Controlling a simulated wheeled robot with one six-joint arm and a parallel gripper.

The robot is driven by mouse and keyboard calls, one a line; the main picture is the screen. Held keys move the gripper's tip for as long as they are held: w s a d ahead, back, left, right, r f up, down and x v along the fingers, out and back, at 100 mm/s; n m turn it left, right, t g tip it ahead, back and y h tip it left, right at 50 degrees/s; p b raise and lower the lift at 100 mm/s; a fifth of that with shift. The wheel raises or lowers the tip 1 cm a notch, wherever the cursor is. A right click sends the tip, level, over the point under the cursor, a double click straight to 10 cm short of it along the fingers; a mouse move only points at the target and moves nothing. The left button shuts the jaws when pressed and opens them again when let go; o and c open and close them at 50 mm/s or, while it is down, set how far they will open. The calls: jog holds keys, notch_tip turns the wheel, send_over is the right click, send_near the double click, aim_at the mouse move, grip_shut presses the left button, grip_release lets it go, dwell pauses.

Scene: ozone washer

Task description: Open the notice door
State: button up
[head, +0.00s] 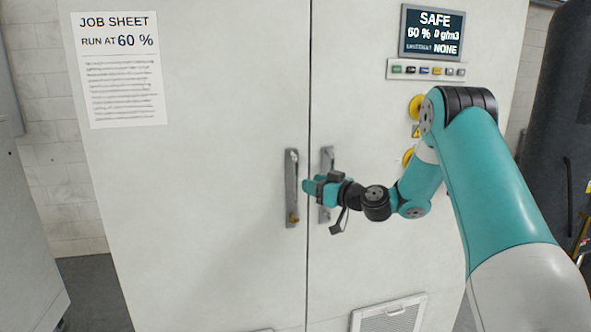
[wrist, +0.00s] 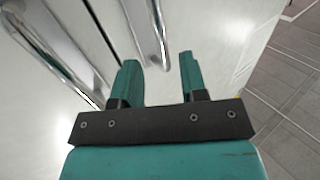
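The left cabinet door (head: 210,200) carries the job sheet (head: 120,70) and looks closed against the right door (head: 390,120). Its upright metal handle (head: 292,190) stands beside the central seam. The right door's handle (head: 327,160) is just across the seam, partly hidden by my gripper (head: 307,186). In the wrist view my gripper (wrist: 158,62) is open, its two teal fingers apart. One metal handle bar (wrist: 148,30) runs down toward the gap between the fingers. A second bar (wrist: 52,48) lies further left. I cannot tell if a finger touches either bar.
A display reading SAFE (head: 432,33) and a row of buttons (head: 426,70) sit at the upper right. Yellow round parts (head: 416,107) are beside my arm. A vent (head: 388,316) is low on the right door. A dark tank (head: 560,110) stands at the right.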

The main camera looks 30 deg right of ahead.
aim_at(295, 178)
jog(key=p+x, duration=0.2)
jog(key=x, duration=0.5)
jog(key=shift+p, duration=0.3)
grip_shut()
